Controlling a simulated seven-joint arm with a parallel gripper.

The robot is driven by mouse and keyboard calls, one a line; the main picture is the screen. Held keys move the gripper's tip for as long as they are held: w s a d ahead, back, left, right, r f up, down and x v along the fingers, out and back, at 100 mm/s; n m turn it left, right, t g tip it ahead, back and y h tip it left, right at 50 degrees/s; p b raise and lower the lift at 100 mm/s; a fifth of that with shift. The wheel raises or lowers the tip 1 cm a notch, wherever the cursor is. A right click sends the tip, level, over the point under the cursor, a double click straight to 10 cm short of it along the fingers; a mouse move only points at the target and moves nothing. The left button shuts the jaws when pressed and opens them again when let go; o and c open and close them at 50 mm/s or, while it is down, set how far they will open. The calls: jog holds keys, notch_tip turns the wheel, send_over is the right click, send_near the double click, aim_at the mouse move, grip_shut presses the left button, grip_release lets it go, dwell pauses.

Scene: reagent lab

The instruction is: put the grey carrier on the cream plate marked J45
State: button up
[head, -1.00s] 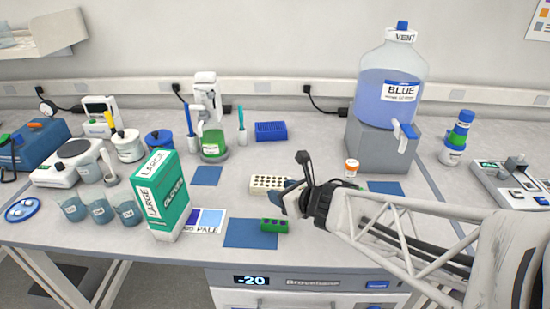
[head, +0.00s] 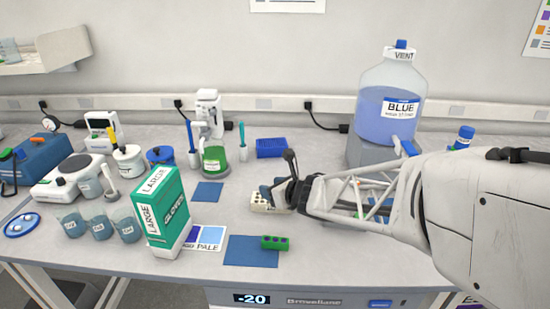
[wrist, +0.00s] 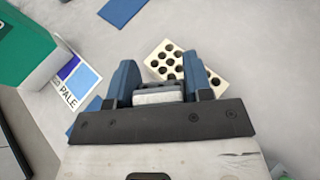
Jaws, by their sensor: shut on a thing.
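My gripper (head: 277,191) is shut on a small grey carrier (wrist: 157,94), which shows between the two blue fingers in the wrist view. In the head view the fingers hide the carrier. A cream plate (head: 257,202) with rows of round holes lies on the bench at and partly behind my gripper. In the wrist view the cream plate (wrist: 161,57) lies just beyond the fingertips, partly hidden by the right finger. I cannot read a J45 mark on it. I cannot tell whether the carrier touches the plate.
A green block (head: 275,242) sits by a blue mat (head: 250,252) in front. A green glove box (head: 165,213) stands to the left beside a colour card (head: 207,237). A blue rack (head: 271,148) is behind. A large bottle (head: 389,105) stands at back right.

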jog(key=shift+w+a+f, duration=0.1)
jog(key=shift+w+a, duration=0.25)
jog(key=shift+w, duration=0.6)
jog(key=shift+w+a+f, duration=0.1)
jog(key=shift+w+a, duration=0.25)
jog(key=shift+w, duration=0.65)
jog(key=shift+w+a+f, duration=0.1)
jog(key=shift+w+a, duration=0.25)
jog(key=shift+w, duration=0.6)
jog(key=shift+f, duration=1.75)
jog(key=shift+f, duration=0.1)
jog(key=o, duration=0.9)
jog(key=shift+s, duration=0.1)
jog(key=shift+s+d+r, duration=0.1)
jog(key=shift+d+r, duration=0.1)
jog(key=shift+r, duration=0.05)
jog(key=v, duration=1.1)
jog(key=shift+s+d+r, duration=0.1)
jog(key=shift+s, duration=0.05)
